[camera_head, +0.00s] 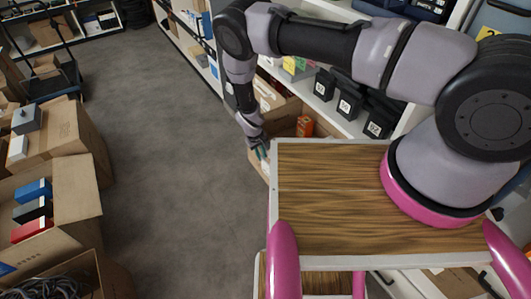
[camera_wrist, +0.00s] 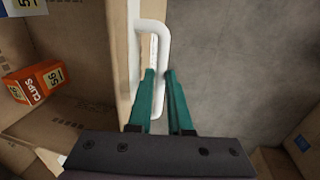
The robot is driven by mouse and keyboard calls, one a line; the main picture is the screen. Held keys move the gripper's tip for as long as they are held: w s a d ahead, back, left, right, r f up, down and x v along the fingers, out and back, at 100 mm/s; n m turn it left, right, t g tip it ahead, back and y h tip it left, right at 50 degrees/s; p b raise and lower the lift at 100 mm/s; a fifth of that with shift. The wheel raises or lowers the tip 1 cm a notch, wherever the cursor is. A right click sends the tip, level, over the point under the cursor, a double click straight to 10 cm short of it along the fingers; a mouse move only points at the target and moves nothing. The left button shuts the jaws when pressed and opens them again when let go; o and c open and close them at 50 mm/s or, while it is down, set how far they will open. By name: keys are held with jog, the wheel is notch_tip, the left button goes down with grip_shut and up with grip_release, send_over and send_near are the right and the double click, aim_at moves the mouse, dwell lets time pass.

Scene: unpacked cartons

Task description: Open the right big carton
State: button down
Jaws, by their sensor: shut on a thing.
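The right big carton (camera_head: 288,118) is brown cardboard and stands beyond the wooden top, against the shelving. In the wrist view its edge panel (camera_wrist: 118,55) carries a white loop handle (camera_wrist: 152,24). My gripper (camera_wrist: 160,76) has green fingers on either side of the handle's outer bar and is shut on it. In the head view my gripper (camera_head: 262,153) reaches down at the carton's left side, partly hidden by the wooden top's corner. An orange clips box (camera_wrist: 35,82) lies inside the carton, which looks open on top.
Shelving with black boxes (camera_head: 348,103) runs along the right. My wooden top (camera_head: 330,200) fills the lower middle. Open cartons (camera_head: 75,185) with coloured boxes stand at the left. The grey floor (camera_head: 170,150) between is clear.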

jog(key=shift+a, duration=0.1)
jog(key=c, duration=0.8)
grip_release()
jog(key=shift+c, duration=0.2)
jog(key=shift+r, duration=0.1)
notch_tip(320, 180, up, 10)
jog(key=s+a, duration=0.1)
jog(key=shift+a+r, duration=0.2)
jog(key=shift+a, duration=0.1)
